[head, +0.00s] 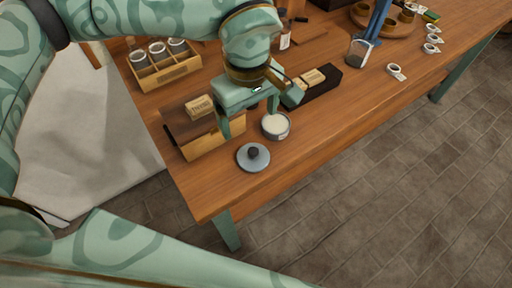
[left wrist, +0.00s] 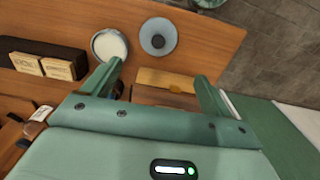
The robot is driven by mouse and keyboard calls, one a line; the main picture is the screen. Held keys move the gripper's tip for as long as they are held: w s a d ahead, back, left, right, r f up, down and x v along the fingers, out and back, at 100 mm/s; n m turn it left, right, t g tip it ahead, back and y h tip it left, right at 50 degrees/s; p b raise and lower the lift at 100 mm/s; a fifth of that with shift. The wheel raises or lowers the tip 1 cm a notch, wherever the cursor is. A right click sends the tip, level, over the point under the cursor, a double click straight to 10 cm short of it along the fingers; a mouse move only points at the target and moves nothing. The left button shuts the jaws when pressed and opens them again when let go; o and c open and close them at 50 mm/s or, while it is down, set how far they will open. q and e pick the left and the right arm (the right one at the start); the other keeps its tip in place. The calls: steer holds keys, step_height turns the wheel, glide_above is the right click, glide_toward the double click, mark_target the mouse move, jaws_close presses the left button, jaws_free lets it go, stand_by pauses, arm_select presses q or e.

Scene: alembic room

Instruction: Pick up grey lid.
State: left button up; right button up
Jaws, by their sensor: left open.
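The grey lid (head: 253,157) is a round disc with a dark knob, lying flat on the wooden table near its front corner. It also shows in the left wrist view (left wrist: 158,36), beyond my fingers. A round tin (head: 276,125) with white contents stands just behind and right of the lid, and shows in the left wrist view (left wrist: 109,45) too. My left gripper (head: 256,112) is open and empty, above the table behind the lid and tin, apart from the lid. Its two fingers show wide apart in the left wrist view (left wrist: 162,78). My right gripper is not in view.
A wooden box (head: 203,143) with a small labelled block (head: 200,106) on it stands left of the gripper. A dark tray (head: 324,84) with labelled blocks lies to the right. A jar crate (head: 166,73) and a glass beaker (head: 357,53) stand farther back. The table's front right is clear.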

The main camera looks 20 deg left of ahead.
arm_select(q)
glide_above(253, 151)
steer(key=f, duration=0.3)
steer(key=f+b, duration=0.1)
steer(key=f, duration=0.1)
steer(key=shift+a+f, duration=0.1)
steer(key=shift+a, duration=0.15)
step_height(253, 151, down, 3)
steer(key=shift+w+r, duration=0.15)
steer(key=shift+r, duration=0.05)
steer(key=shift+f+b, duration=0.25)
steer(key=shift+b, duration=0.05)
steer(key=shift+f, duration=0.35)
steer(key=f, duration=0.1)
steer(key=f+b, duration=0.1)
steer(key=f, duration=0.2)
steer(key=shift+d+f+b, duration=0.25)
steer(key=shift+f+b, duration=0.05)
steer(key=shift+b, duration=0.05)
steer(key=shift+c, duration=0.6)
steer(key=c, duration=0.6)
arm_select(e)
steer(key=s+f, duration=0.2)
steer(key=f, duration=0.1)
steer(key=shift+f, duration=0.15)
